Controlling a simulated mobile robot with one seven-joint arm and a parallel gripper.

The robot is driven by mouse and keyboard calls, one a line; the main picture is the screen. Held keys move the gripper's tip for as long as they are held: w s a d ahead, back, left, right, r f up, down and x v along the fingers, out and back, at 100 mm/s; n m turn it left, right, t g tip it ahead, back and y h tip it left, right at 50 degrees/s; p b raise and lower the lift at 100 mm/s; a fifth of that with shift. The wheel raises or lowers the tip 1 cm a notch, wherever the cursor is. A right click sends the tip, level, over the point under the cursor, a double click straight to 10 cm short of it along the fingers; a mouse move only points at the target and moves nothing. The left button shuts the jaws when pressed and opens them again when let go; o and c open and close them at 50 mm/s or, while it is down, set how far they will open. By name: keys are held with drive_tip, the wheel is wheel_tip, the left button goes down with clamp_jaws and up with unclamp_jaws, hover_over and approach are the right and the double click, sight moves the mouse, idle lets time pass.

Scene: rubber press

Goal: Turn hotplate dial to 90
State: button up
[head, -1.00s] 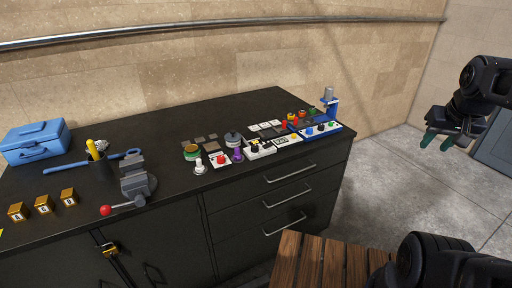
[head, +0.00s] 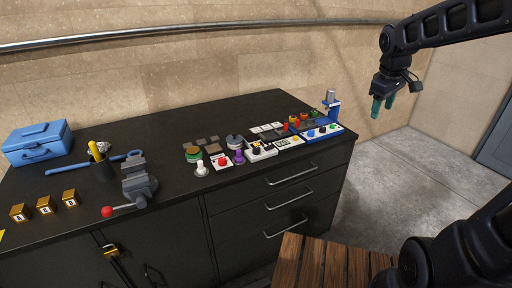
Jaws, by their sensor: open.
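I cannot single out the hotplate dial at this size. A small white unit (head: 268,154) with a dark knob-like part and yellow on top stands on the black workbench (head: 193,117), among other small devices. Whether it is the hotplate is not clear. A round grey item (head: 234,141) is just behind it. My gripper (head: 382,106) is at the upper right, its teal fingertips pointing down. It is open and empty, to the right of the bench and well apart from the devices.
A blue press (head: 331,107) stands at the bench's right end, nearest my gripper. A button strip (head: 322,132) lies before it. A grey vice (head: 137,180), blue toolbox (head: 37,143) and several brass blocks (head: 45,204) are left. A wooden slatted surface (head: 325,262) is in front.

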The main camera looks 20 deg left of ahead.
drive_tip(key=w+a+f+n, duration=0.2)
drive_tip(key=w+a+n, duration=0.35)
drive_tip(key=a, duration=0.45)
drive_tip(key=n+g, duration=0.3)
drive_tip(key=n, duration=1.1)
approach(256, 148)
drive_tip(key=f, duration=0.9)
drive_tip(key=shift+d, duration=0.3)
drive_tip(key=shift+c, duration=0.2)
drive_tip(key=c, duration=0.9)
